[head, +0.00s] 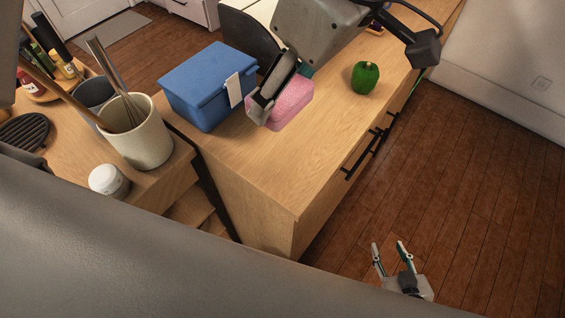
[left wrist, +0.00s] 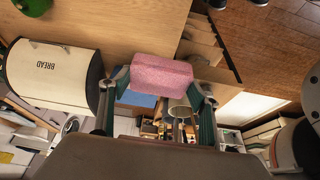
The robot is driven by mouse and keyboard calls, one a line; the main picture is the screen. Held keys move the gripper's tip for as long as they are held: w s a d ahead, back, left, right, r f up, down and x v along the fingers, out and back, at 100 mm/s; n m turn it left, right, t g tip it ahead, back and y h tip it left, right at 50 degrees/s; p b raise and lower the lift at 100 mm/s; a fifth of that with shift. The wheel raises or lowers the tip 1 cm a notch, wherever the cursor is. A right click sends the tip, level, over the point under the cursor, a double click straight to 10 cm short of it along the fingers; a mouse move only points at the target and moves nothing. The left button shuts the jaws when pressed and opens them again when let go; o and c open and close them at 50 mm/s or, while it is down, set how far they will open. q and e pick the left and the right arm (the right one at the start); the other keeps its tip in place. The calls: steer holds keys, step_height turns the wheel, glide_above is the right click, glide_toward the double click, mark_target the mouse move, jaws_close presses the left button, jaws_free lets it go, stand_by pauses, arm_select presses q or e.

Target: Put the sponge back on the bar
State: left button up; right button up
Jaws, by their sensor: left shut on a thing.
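The pink sponge (head: 292,103) is at the wooden bar (head: 265,163), beside the blue box. My left gripper (head: 275,98) comes down from above and is shut on the sponge. In the left wrist view the sponge (left wrist: 161,73) sits between the two fingers. I cannot tell whether the sponge touches the bar top. The far finger is mostly hidden in the head view. My right gripper (head: 388,246) is open and empty, with its fingers apart, low in front of the bar's end.
A blue lidded box (head: 207,85) stands left of the sponge. A green pepper (head: 365,77) lies to the right. A bread bin (left wrist: 55,75) is on the bar. The bar's near end is clear.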

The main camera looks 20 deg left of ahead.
arm_select(q)
steer(key=shift+s+f, duration=0.25)
steer(key=shift+f, duration=0.1)
step_height(320, 180, down, 19)
steer(key=shift+f+b, duration=0.1)
steer(key=shift+b, duration=0.2)
steer(key=shift+f, duration=0.1)
steer(key=o, duration=1)
steer(key=v, duration=1.2)
steer(key=shift+d, duration=0.1)
